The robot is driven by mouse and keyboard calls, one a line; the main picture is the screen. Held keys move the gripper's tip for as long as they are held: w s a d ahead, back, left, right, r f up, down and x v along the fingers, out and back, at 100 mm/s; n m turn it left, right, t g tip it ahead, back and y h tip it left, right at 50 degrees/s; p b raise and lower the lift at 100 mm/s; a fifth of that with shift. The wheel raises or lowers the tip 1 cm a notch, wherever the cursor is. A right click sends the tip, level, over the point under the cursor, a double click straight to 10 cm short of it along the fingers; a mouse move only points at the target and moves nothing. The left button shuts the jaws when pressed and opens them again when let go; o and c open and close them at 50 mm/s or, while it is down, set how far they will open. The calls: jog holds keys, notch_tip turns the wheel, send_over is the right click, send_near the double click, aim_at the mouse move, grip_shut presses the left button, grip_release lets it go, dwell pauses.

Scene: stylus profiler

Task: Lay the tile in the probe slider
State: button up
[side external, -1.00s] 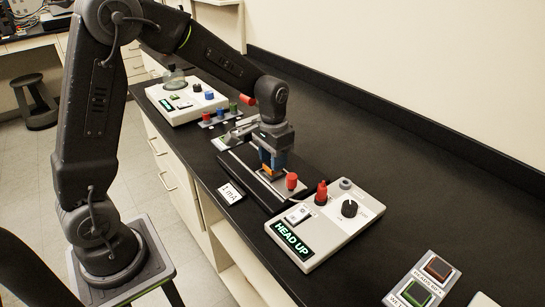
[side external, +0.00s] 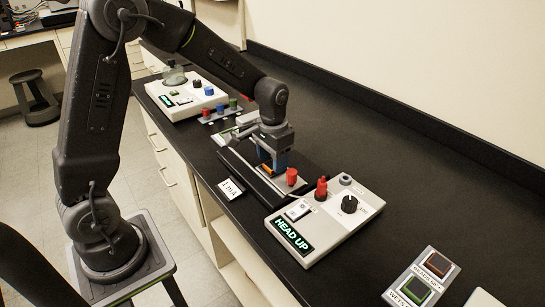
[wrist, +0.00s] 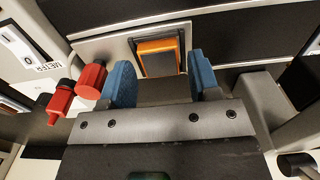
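The orange tile (wrist: 158,58) lies flat in a dark recess of the probe slider (wrist: 106,46), a pale plate, in the wrist view. My gripper (wrist: 160,70) has its two blue fingers on either side of the tile, with a gap beside each. The gripper is open. In the side view my gripper (side external: 271,166) is low over the slider (side external: 297,186), and the fingers hide most of the tile. A red knob (side external: 291,176) stands at the slider's near end.
A grey control box (side external: 325,215) reading HEAD UP, with a red post (side external: 321,189) and black knob, stands close at the right. A 1 mA card (side external: 231,189) lies at the bench's front edge. Another control box (side external: 186,101) is at the back.

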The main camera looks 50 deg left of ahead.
jog(key=shift+o, duration=1)
jog(key=shift+c, duration=0.5)
jog(key=shift+r, duration=0.1)
jog(key=shift+r, duration=3.4)
jog(key=shift+r, duration=0.1)
notch_tip(320, 180, up, 14)
